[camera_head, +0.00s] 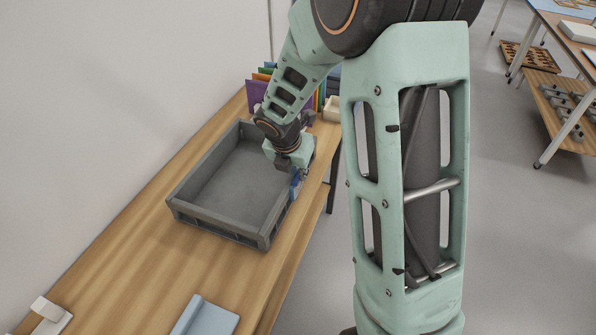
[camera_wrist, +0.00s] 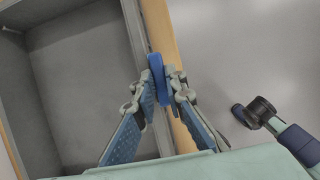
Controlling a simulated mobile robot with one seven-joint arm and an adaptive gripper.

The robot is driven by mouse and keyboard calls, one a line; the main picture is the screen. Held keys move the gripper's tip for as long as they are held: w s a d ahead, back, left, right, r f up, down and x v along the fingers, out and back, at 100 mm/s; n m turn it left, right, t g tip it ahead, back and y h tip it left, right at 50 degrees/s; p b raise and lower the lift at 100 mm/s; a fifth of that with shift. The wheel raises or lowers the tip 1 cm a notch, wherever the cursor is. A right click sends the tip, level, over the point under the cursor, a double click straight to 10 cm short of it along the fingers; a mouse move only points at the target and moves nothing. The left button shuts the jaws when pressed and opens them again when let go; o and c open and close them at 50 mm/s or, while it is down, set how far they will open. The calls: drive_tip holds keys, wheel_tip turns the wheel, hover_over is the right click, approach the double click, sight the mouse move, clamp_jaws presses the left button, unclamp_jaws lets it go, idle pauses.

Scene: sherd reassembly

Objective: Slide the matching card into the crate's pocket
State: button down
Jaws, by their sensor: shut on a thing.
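The grey crate (camera_head: 215,223) sits on the wooden bench, open and with a bare floor. It also shows at the left of the wrist view (camera_wrist: 85,85). My gripper (camera_head: 296,178) is at the crate's right side wall. In the wrist view my gripper (camera_wrist: 160,82) is shut on a blue card (camera_wrist: 157,72), seen nearly edge-on between the fingertips. The card stands along the outside of that wall, close to it. In the head view only a small blue part (camera_head: 297,184) shows below the gripper. The pocket is hidden, and I cannot tell whether the card is in it.
Coloured upright folders (camera_head: 256,89) stand at the bench's far end beside a pale block (camera_head: 334,108). A light-blue flat item (camera_head: 207,317) and a white object (camera_head: 50,316) lie at the near end. The bench's right edge runs close past the crate, with floor beyond.

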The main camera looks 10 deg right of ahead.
drive_tip(key=c, duration=1.9)
unclamp_jaws()
drive_tip(key=shift+r, duration=0.1)
drive_tip(key=v, duration=1.2)
drive_tip(key=shift+d, duration=0.1)
